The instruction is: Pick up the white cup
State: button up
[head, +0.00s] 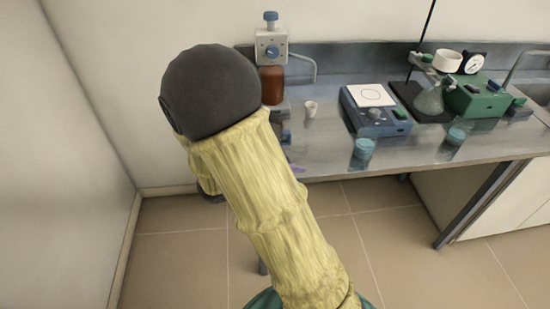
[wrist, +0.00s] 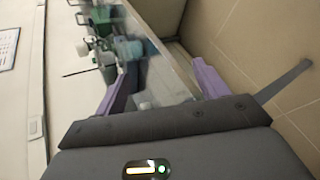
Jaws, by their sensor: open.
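In the head view my arm hides most of the gripper; only a bit of purple shows by the bench's front edge.
A brown bottle dispenser (head: 272,84) stands left of the cup. A flask on a stand (head: 429,101) and a green device (head: 478,98) are farther right.

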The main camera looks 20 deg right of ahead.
jog(key=w+a+f+n+t+h+b, duration=0.1)
jog(key=w+a+f+t+b, duration=0.1)
jog(key=w+a+t+b, duration=0.1)
jog(key=w+a+f+n+t+h+b, duration=0.2)
jog(key=w+a+f+t+b, duration=0.1)
jog(key=w+t, duration=0.3)
jog(key=shift+w+b, duration=0.55)
jog(key=shift+w, duration=0.5)
jog(key=p, duration=0.1)
send_near(288, 140)
jog(key=x, duration=0.4)
jog(key=shift+w+a, duration=0.1)
jog(key=shift+w, duration=0.05)
jog(key=x, duration=0.5)
jog(key=shift+d+p, duration=0.2)
jog(key=shift+p, duration=0.15)
jog(key=shift+c, duration=0.4)
